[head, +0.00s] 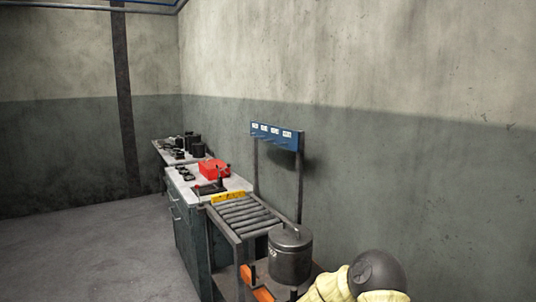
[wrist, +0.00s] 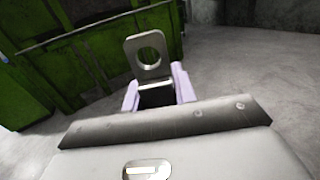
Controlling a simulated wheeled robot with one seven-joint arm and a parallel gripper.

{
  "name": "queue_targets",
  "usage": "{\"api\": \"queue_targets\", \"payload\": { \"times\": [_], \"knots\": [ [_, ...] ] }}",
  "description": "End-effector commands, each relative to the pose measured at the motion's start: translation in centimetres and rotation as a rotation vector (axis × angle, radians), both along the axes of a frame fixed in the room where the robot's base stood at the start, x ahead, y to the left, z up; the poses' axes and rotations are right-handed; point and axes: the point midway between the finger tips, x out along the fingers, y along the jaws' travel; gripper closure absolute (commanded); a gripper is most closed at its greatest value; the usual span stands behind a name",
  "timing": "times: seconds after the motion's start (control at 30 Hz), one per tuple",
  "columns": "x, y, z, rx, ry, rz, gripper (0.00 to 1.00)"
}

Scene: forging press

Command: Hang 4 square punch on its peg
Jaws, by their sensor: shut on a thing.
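In the wrist view, my gripper (wrist: 158,92), with pale purple fingers, is shut on a grey metal piece with a flat tab and a round hole (wrist: 140,70), which I take to be the square punch. The tab stands up beyond the fingers; the lower part is dark between them, and its marking cannot be read. In the head view, a blue rack board (head: 277,136) with several white labels stands on two posts against the wall. Its pegs and label numbers are too small to make out. The gripper and punch do not show in the head view.
A roller conveyor (head: 244,217) lies before the rack, with a lidded grey pot (head: 290,257) at its near end. A bench (head: 186,189) beyond holds a red box (head: 214,169). Open floor (head: 90,255) lies left. Green metal equipment (wrist: 85,45) is behind the punch.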

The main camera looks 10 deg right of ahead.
Motion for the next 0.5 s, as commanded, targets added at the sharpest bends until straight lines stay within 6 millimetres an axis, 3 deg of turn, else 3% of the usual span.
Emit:
{"api": "queue_targets", "payload": {
  "times": [0.33,0.5],
  "knots": [
    [0.1,-0.4,0.1,0.003,0.001,-0.014,1.0],
    [1.4,-4.0,-0.3,0.001,0.004,-0.131,1.0]
  ]
}}
